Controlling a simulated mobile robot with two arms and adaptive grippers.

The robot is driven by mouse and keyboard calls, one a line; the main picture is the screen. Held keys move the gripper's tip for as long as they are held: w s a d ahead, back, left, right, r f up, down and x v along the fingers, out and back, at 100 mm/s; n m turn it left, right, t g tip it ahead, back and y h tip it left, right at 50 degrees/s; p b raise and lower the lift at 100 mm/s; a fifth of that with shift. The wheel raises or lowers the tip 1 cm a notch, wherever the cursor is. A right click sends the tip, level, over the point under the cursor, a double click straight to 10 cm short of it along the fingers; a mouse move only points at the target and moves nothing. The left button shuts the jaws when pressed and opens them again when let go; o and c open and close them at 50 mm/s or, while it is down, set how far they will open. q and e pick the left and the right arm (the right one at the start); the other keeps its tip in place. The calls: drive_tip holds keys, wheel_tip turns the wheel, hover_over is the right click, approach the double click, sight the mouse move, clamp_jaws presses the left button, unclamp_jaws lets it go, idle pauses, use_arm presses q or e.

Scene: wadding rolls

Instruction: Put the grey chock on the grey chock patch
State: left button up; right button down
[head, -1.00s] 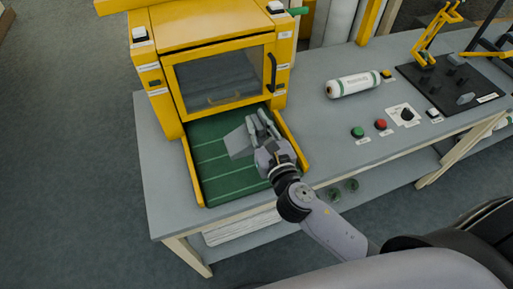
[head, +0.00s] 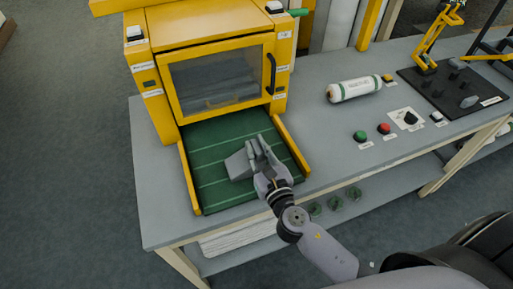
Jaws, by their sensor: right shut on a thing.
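My right gripper (head: 257,148) is shut on the grey chock (head: 238,165), a pale grey wedge-like block that shows to the left of the fingers. Gripper and chock are over the green ribbed tray (head: 215,190) in front of the yellow machine. I cannot tell whether the chock touches the green surface or hangs just above it. Part of the chock is hidden by the fingers. I cannot pick out a grey chock patch with certainty. My left gripper is not in view.
The yellow machine (head: 215,25) with a dark window stands behind the tray, whose yellow side rails (head: 292,146) rise at both edges. To the right are a white roll (head: 354,89), green (head: 360,136) and red (head: 384,128) buttons, and a black board (head: 450,102) with small parts.

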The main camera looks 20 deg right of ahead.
drive_tip(key=c, duration=1.5)
unclamp_jaws()
drive_tip(key=shift+c, duration=0.2)
